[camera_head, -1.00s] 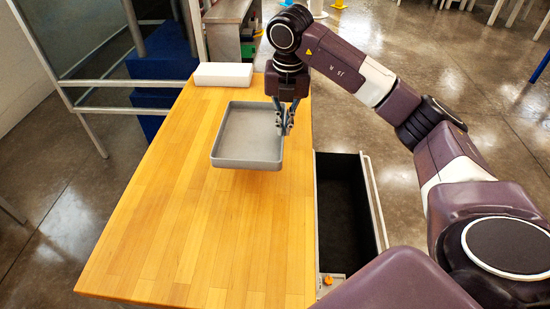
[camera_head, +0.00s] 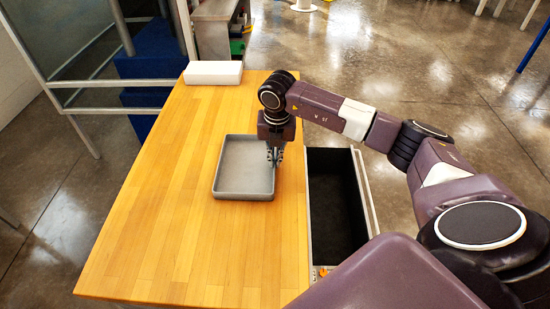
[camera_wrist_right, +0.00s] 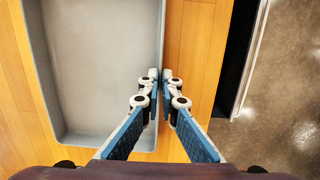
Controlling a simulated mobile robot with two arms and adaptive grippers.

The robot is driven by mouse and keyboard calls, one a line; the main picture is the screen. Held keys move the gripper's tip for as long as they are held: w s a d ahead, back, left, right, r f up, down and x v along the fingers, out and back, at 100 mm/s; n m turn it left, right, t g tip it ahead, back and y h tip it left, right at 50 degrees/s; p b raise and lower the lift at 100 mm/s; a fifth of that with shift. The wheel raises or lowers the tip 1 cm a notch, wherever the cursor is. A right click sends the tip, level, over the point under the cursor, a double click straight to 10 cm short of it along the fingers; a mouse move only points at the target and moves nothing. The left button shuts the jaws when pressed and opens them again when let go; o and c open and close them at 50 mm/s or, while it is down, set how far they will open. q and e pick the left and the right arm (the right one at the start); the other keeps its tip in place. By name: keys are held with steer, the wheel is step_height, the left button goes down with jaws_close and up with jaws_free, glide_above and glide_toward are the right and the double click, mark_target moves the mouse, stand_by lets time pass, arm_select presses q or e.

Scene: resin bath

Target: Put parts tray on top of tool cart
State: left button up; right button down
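The parts tray (camera_head: 243,168) is a shallow grey rectangular tray, level and empty. It appears to rest on the wooden top of the tool cart (camera_head: 160,215), near its right edge. My right gripper (camera_head: 275,155) points down at the tray's right wall. In the right wrist view the tray (camera_wrist_right: 100,70) lies to the left, and the fingertips of my right gripper (camera_wrist_right: 160,76) are closed on its wall, one on each side. My left gripper is out of view.
A white block (camera_head: 213,73) sits at the far end of the cart top. A dark open drawer (camera_head: 337,205) sticks out on the cart's right side. The near part of the top is clear. A metal frame and blue blocks (camera_head: 150,65) stand behind left.

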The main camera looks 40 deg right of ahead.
steer(key=shift+f, duration=0.1)
steer(key=c, duration=2.2)
jaws_free()
steer(key=shift+o, duration=0.2)
steer(key=shift+r, duration=0.3)
step_height(320, 180, up, 12)
steer(key=s+b, duration=0.1)
steer(key=b, duration=0.1)
steer(key=shift+s+a+f, duration=0.15)
steer(key=shift+s+a, duration=0.05)
steer(key=shift+a, duration=0.15)
